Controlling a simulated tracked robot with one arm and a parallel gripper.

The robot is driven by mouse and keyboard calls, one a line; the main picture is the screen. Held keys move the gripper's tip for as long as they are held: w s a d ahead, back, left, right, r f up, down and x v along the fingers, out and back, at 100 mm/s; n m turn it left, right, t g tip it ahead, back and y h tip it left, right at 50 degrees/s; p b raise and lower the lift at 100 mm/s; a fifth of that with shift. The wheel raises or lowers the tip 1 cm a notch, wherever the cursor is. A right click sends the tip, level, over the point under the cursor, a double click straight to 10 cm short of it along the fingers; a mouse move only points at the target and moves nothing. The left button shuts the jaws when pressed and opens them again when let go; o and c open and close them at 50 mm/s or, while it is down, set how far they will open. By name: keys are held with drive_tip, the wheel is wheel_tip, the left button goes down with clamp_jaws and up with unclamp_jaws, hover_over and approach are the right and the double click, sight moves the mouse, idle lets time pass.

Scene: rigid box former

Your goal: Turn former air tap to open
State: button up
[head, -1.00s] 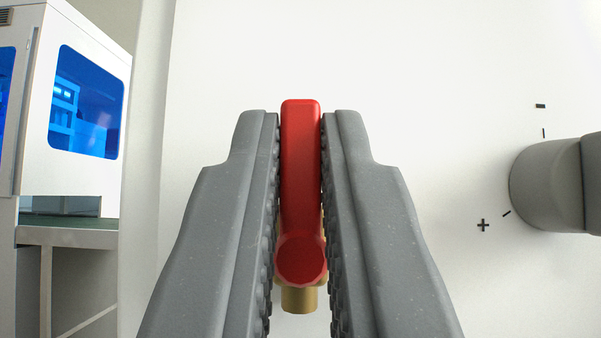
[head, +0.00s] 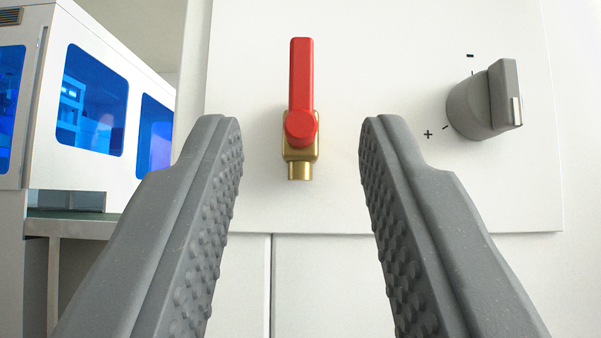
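The former air tap (head: 301,95) is on the white panel, in the upper middle of the head view. Its red lever points straight up from a round red hub. Below the hub is a brass body (head: 299,170) with its stub pointing down. My gripper (head: 301,130) is open and empty. Its two grey ridged fingers are wide apart, one on each side of the tap's lower part, with clear gaps to it. The fingers are apart from the lever, and the whole tap shows.
A grey rotary knob (head: 485,102) with plus and minus marks sticks out of the panel (head: 400,50) at right. A white machine housing (head: 95,105) with blue windows stands at left. The space between my fingers and the tap is clear.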

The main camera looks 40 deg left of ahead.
drive_tip(key=v, duration=0.7)
drive_tip(key=shift+d, duration=0.1)
